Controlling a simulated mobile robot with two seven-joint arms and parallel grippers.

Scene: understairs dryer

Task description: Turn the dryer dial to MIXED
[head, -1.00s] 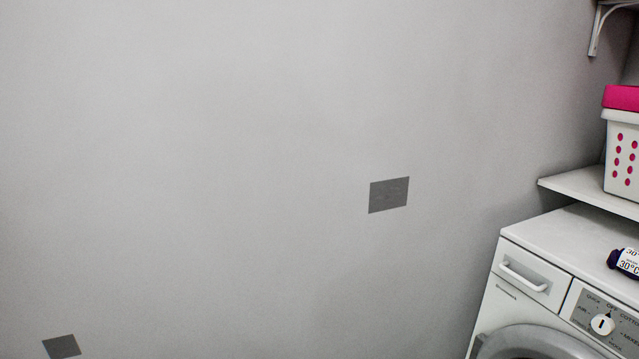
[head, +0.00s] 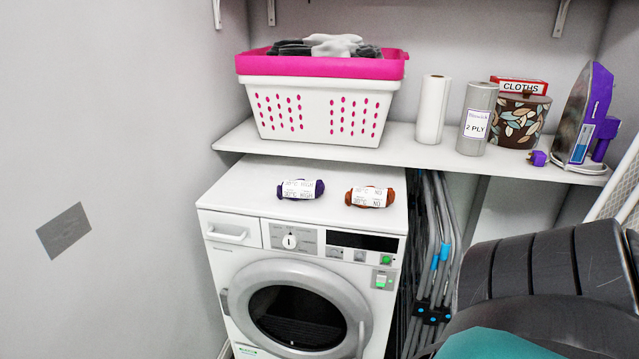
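The white dryer (head: 218,262) stands below a shelf in the head view, its front facing me. Its round white dial (head: 290,241) sits on a grey panel (head: 307,237) at the upper front, between the drawer handle and the dark display. The dial's dark mark looks about upright; the labels around it are too small to read now. Neither of my grippers is in view, and nothing is touching the dial.
A purple yarn roll (head: 318,189) and an orange one (head: 385,196) lie on the dryer top. The shelf (head: 405,152) holds a pink-rimmed basket (head: 315,112), paper rolls, a cloths box and an iron (head: 585,115). Folded grey racks (head: 440,240) stand right of the dryer. A dark ribbed shape (head: 545,275) fills the lower right.

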